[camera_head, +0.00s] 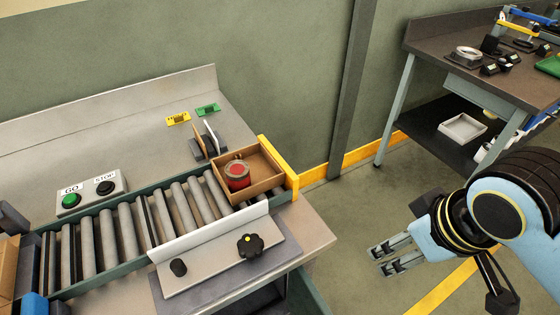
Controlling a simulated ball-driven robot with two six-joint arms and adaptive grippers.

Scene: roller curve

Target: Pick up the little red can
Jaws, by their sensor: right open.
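The little red can (238,175) sits inside a shallow brown box (264,170) at the right end of the roller conveyor. It is near the box's left side and looks upright. My right gripper (381,259) is open and empty, over the floor to the right of the bench and well apart from the can. Its fingers point left. My left gripper is not in view.
A yellow end stop (279,167) stands beside the box. Rollers (130,232) run left from it, with a green GO and black STOP button panel (91,191) behind. A black knob (250,246) sits in front. A dark side table (480,78) stands at the back right.

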